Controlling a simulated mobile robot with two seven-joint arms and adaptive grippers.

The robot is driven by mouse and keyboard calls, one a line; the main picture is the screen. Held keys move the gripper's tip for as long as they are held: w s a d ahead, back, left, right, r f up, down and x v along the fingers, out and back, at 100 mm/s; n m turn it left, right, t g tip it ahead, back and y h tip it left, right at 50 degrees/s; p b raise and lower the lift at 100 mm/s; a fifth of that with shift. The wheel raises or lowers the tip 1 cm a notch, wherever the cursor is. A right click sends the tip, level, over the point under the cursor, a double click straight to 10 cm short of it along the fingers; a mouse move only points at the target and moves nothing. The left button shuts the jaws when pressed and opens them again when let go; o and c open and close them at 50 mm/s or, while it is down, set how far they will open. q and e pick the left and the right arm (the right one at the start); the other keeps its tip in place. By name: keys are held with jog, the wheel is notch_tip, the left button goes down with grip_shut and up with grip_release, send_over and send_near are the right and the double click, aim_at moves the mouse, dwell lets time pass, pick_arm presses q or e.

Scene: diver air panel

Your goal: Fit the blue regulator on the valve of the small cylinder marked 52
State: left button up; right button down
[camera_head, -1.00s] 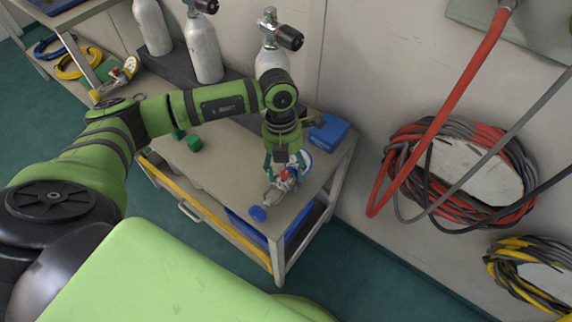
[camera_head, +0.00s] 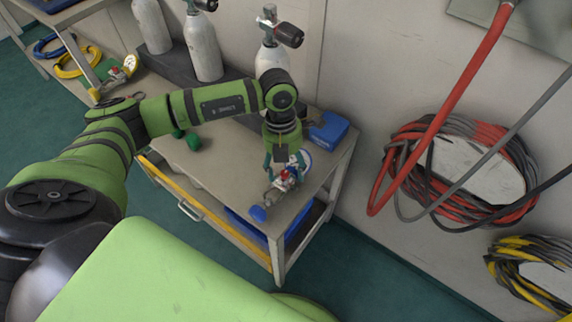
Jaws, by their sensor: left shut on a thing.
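My left gripper (camera_head: 285,166) points down over the bench's near right end. It is shut on a small fitting with red, white and metal parts, which I take to be the regulator (camera_head: 287,181); its blue marking is not clear. A metal stem runs from it down-left towards a round blue piece (camera_head: 258,213); I cannot tell whether they are joined. Three pale cylinders stand at the back: left (camera_head: 153,28), middle (camera_head: 204,50) and right (camera_head: 271,57), the last partly behind my left arm. No number is legible. My right gripper is out of view.
The bench top (camera_head: 225,158) is mostly clear. A blue box (camera_head: 329,130) lies at its right rear, and a green piece (camera_head: 193,140) at its left. Red and grey hoses (camera_head: 440,150) hang on the right wall. A yellow hose coil (camera_head: 78,62) lies far left.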

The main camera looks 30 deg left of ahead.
pick_arm(q)
jog(key=shift+f, duration=0.25)
jog(key=o, duration=1.8)
jog(key=r, duration=0.4)
jog(key=a+r, duration=0.1)
jog(key=r, duration=0.3)
jog(key=w+r, duration=0.1)
jog(key=r, duration=0.3)
jog(key=shift+a, duration=0.3)
